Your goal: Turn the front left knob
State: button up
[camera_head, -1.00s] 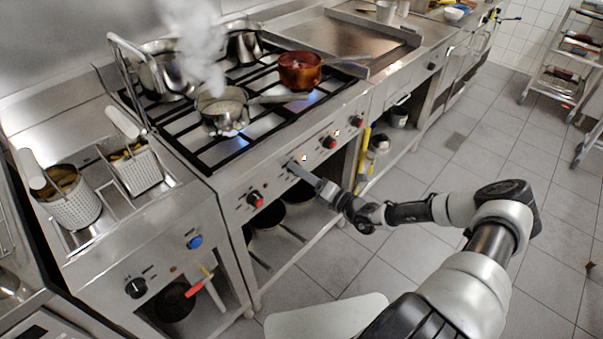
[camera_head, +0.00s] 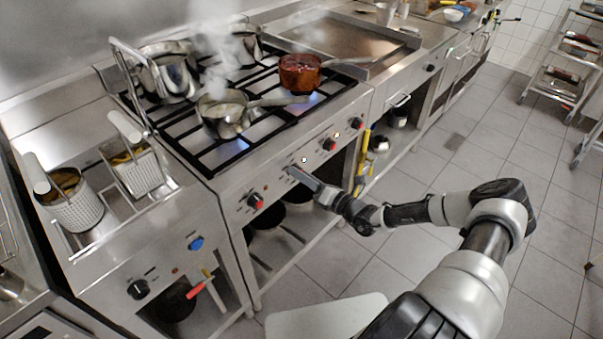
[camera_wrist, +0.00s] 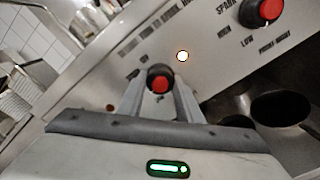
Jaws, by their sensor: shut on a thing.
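A row of red-and-black knobs runs along the stove front (camera_head: 275,183). My gripper (camera_head: 292,172) is at the panel over the second knob from the left, which it hides in the head view. In the wrist view my gripper (camera_wrist: 160,88) has its two fingers on either side of a red-faced knob (camera_wrist: 160,78), shut on it. A small round light (camera_wrist: 182,56) glows beside that knob. Another red knob (camera_wrist: 262,10) is at the upper right, with printing that seems to read front-right. The leftmost knob (camera_head: 256,201) is free.
Steaming pots, including a saucepan (camera_head: 225,113) and a copper pan (camera_head: 300,72), stand on the burners with handles pointing right. Fryer baskets (camera_head: 130,168) are at left. The open shelf is below the knobs.

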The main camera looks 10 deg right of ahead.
jog(key=shift+n+p, duration=1.85)
jog(key=shift+n, duration=3.05)
jog(key=o, duration=1)
jog(key=shift+o, duration=0.2)
jog(key=shift+s+d, duration=0.1)
jog(key=shift+s, duration=0.05)
jog(key=v, duration=1.7)
